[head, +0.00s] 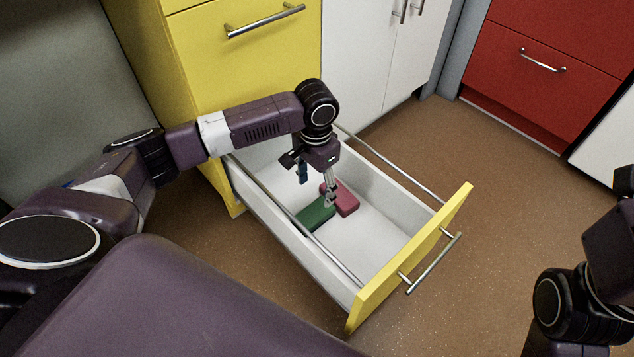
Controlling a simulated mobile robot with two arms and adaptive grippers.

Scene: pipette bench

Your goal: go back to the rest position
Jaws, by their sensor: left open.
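My left gripper (316,190) hangs over the open drawer from my left arm, which reaches in from the left. Its fingers are apart and point down, with nothing seen between them. Below it, a green block (317,214) and a dark pink block (343,198) lie side by side on the white drawer floor. The gripper partly covers both, and I cannot tell whether a fingertip touches either one. Part of my right arm shows at the right edge, but its gripper is out of the picture.
The yellow-fronted drawer (412,262) is pulled out, with metal rails along its sides and a bar handle (433,263). A yellow cabinet (245,65) stands behind, with white doors (360,60) beside it. A red cabinet (540,75) is at the back right. Brown floor (480,290) is clear around the drawer.

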